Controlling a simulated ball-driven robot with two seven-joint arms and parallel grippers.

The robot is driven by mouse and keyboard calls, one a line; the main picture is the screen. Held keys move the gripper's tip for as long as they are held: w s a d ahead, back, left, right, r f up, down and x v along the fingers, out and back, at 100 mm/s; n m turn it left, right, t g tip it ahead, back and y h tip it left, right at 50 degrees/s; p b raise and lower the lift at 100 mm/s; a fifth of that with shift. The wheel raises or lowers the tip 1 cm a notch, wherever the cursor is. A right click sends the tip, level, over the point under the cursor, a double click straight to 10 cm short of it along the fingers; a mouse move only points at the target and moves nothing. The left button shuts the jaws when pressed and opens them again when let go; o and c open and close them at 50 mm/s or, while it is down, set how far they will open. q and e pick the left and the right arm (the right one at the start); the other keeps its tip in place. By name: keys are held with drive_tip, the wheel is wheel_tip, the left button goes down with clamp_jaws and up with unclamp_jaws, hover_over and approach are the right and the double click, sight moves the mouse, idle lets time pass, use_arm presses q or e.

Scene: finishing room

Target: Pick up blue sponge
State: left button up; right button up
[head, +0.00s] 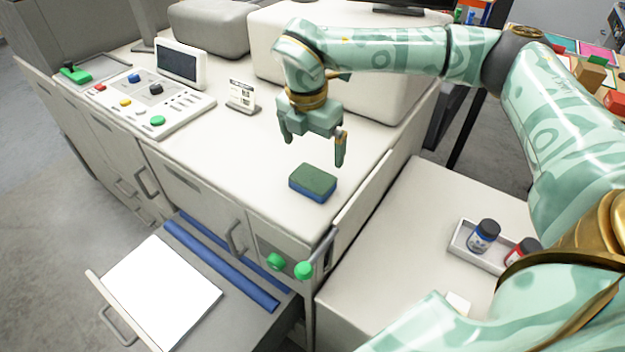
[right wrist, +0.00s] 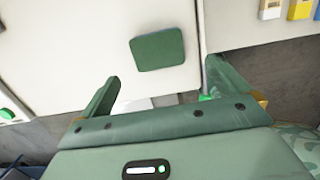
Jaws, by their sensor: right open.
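The blue sponge (head: 313,183) has a dark green top and blue sides. It lies flat on the white counter (head: 240,165) near its front right corner. In the right wrist view the sponge (right wrist: 158,50) shows its green top, ahead of the fingers and apart from them. My right gripper (head: 312,148) is open and empty, above the counter and just behind the sponge in the head view. Its two spread fingers also show in the right wrist view (right wrist: 160,85). My left gripper is not in view.
A control panel (head: 140,100) with coloured buttons and a small card stand (head: 242,96) are on the counter. An open drawer (head: 240,295) holds white paper and blue strips. A tray (head: 462,243) with two bottles sits on the lower surface at right.

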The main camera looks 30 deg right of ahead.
hover_over(312, 177)
drive_tip(key=f, duration=0.4)
drive_tip(key=shift+s+f, duration=0.2)
drive_tip(key=shift+s, duration=0.05)
drive_tip(key=f, duration=0.5)
drive_tip(key=shift+w+f, duration=0.2)
drive_tip(key=shift+f, duration=0.05)
drive_tip(key=c, duration=0.9)
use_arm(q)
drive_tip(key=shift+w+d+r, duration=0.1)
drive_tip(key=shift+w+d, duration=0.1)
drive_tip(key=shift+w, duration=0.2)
use_arm(e)
drive_tip(key=shift+o, duration=0.2)
drive_tip(key=shift+r, duration=0.2)
drive_tip(key=shift+r, duration=0.3)
wheel_tip(312, 177, up, 2)
drive_tip(key=shift+r, duration=0.25)
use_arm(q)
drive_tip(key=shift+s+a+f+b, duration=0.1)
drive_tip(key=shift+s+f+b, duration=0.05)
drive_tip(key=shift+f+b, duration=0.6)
use_arm(e)
drive_tip(key=s+a+r, duration=0.7)
drive_tip(key=s+r, duration=0.2)
drive_tip(key=s, duration=0.3)
drive_tip(key=shift+a+r, duration=0.2)
drive_tip(key=shift+r, duration=0.15)
